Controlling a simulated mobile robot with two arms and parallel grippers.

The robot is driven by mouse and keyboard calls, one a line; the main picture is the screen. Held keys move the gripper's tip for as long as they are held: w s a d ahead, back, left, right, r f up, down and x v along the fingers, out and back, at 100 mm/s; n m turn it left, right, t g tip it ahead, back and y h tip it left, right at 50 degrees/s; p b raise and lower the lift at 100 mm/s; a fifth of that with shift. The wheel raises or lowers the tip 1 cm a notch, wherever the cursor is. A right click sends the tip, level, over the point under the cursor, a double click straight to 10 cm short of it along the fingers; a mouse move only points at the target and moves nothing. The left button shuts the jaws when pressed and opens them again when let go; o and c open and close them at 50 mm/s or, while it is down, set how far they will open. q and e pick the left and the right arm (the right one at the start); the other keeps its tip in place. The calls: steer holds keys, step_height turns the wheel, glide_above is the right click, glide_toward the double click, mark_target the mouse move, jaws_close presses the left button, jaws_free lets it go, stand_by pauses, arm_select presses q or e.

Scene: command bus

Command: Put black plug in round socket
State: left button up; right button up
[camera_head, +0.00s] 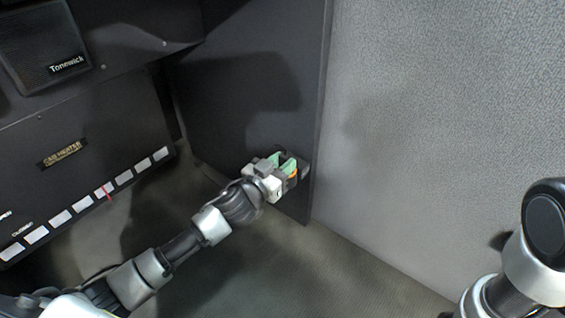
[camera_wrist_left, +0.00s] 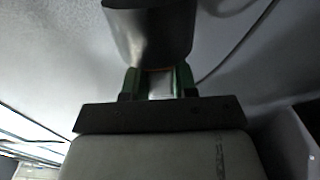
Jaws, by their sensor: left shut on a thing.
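My left gripper (camera_head: 284,164) has green fingertips and is at the lower right edge of a dark upright panel. It is shut on the black plug, a dark piece with an orange band, mostly hidden by the fingers in the head view. In the left wrist view, a dark cylinder (camera_wrist_left: 150,32), apparently the plug, stands out beyond the green fingertips (camera_wrist_left: 157,82). A small dark block (camera_head: 304,165) sits at the panel edge by the gripper and may be the socket. Its opening is hidden, and I cannot tell whether the plug touches it.
The dark panel (camera_head: 262,75) stands beside a grey textured wall (camera_head: 440,110). A cab heater console (camera_head: 75,170) with a row of white labels is at left, below a Tonewick speaker (camera_head: 45,45). A thin cable (camera_wrist_left: 238,43) shows in the wrist view. Part of my right arm is at right.

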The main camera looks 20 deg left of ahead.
arm_select(q)
steer(key=shift+f, duration=0.45)
stand_by(0.3)
steer(key=o, duration=1)
steer(key=shift+s, duration=0.1)
steer(key=shift+s+a, duration=0.1)
steer(key=shift+s, duration=0.15)
steer(key=p+v, duration=0.4)
steer(key=v, duration=0.6)
steer(key=shift+p, duration=0.4)
